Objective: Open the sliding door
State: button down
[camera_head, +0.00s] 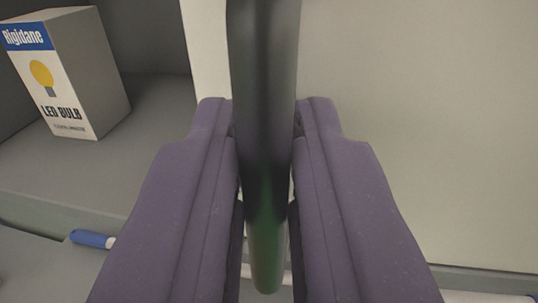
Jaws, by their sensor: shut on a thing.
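A dark vertical bar handle (264,60) runs down the middle of the view, with its rounded lower end showing between my fingers. It stands in front of a pale sliding door panel (420,130) that fills the right side. My gripper (265,150) has its two purple padded fingers on either side of the handle and is shut on it. The panel's left edge (207,50) shows just left of the handle. Where the handle joins the door is hidden.
Left of the panel edge is an open grey shelf space (165,130). A "Rigidane LED BULB" box (85,75) stands on the shelf at the upper left. A blue-handled item (92,239) lies below the shelf edge, partly hidden by my left finger.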

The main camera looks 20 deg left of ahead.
jog(key=c, duration=1.3)
grip_release()
jog(key=shift+a, duration=0.3)
jog(key=shift+c, duration=0.2)
jog(key=shift+d, duration=0.3)
jog(key=shift+a, duration=0.2)
jog(key=shift+d, duration=0.1)
jog(key=shift+s+d+f+b, duration=0.1)
jog(key=shift+s+d+b, duration=0.05)
jog(key=shift+b, duration=0.15)
jog(key=b+v, duration=0.5)
jog(key=v, duration=0.2)
jog(key=shift+s, duration=0.25)
